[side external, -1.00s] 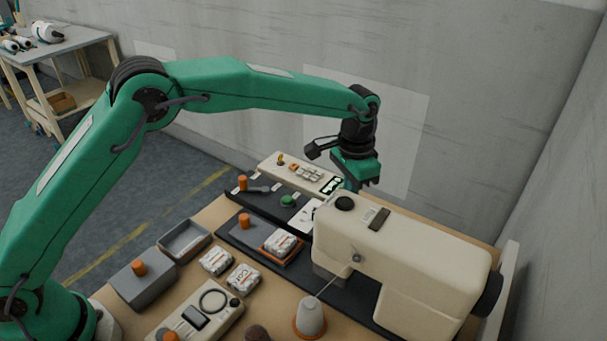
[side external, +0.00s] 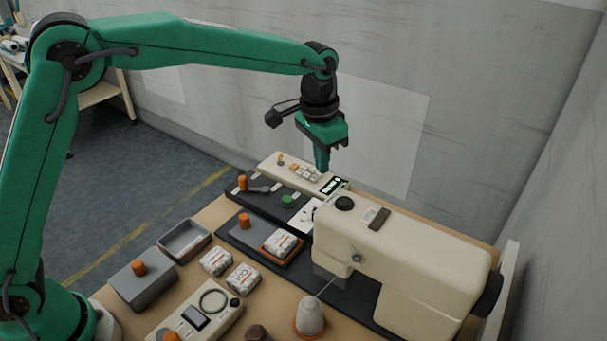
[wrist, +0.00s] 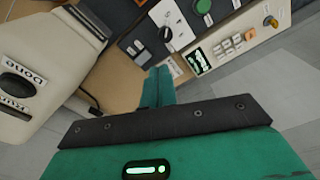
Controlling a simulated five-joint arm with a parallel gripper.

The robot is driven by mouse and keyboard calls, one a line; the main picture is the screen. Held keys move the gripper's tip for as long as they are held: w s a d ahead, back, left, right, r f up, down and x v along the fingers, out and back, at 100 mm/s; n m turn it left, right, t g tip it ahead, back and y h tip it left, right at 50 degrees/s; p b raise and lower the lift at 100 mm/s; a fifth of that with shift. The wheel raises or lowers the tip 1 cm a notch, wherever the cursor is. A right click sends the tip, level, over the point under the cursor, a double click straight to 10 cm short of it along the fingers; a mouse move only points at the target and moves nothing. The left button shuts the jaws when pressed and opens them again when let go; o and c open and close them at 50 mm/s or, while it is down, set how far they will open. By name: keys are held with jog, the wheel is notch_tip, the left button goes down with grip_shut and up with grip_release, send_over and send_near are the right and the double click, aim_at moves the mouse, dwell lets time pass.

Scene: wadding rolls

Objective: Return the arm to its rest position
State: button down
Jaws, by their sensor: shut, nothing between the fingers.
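My green gripper (side external: 322,166) hangs in the air above the back of the workbench in the side view, pointing down. It is clear of everything and its fingers are together with nothing between them. In the wrist view the closed fingers (wrist: 157,88) show over the bench, beside the control panel with the lit display. My arm is raised, with its elbow at the upper left and its forearm reaching right.
A cream sewing machine (side external: 430,255) stands right of and below my gripper. A cream panel (side external: 300,172) with buttons lies behind a dark lever strip (side external: 268,193). Wrapped white rolls (side external: 242,278), a grey tray (side external: 184,240) and a cone (side external: 310,318) stand in front. Air above is free.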

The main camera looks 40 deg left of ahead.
jog(key=s+a+r+n+t, duration=0.2)
jog(key=s+a+r, duration=0.8)
jog(key=s+a, duration=0.25)
jog(key=s+a+f+n+t, duration=0.1)
jog(key=s+a, duration=0.2)
jog(key=s, duration=0.5)
jog(key=s+a+f+n+t, duration=0.1)
jog(key=s+a+f+n, duration=0.1)
jog(key=s+a, duration=0.2)
jog(key=s, duration=0.3)
jog(key=shift+s+f+t, duration=0.3)
jog(key=shift+s, duration=0.1)
